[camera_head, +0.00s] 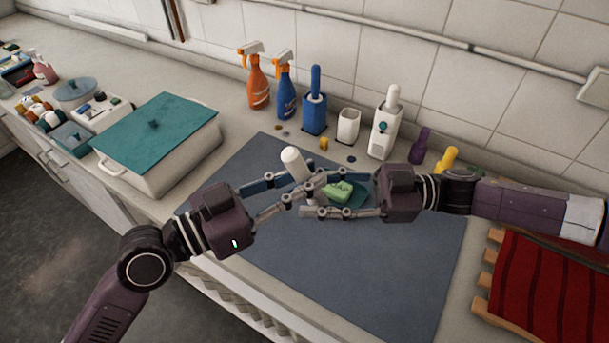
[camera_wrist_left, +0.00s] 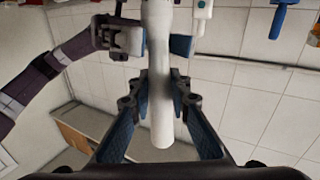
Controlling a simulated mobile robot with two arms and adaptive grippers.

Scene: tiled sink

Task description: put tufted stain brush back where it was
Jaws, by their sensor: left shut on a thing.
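A brush with a thick white handle, taken to be the tufted stain brush (camera_head: 293,162), is held tilted above the blue-grey mat. In the left wrist view its pale shaft (camera_wrist_left: 160,85) runs between my left fingers. My left gripper (camera_head: 302,188) is shut on it. The brush's lower end is hidden by fingers in the head view, so I cannot see the bristles. My right gripper (camera_head: 312,197) has its fingers apart, tips close beside the brush and left fingertips. I cannot tell whether they touch. It also shows in the left wrist view (camera_wrist_left: 160,45).
A green soap (camera_head: 337,192) shows between my right fingers. Along the wall stand spray bottles (camera_head: 257,85), a blue holder with brush (camera_head: 315,112), a white cup (camera_head: 348,126) and a white holder (camera_head: 383,137). A teal-lidded box (camera_head: 170,160) is left. The front mat (camera_head: 390,275) is clear.

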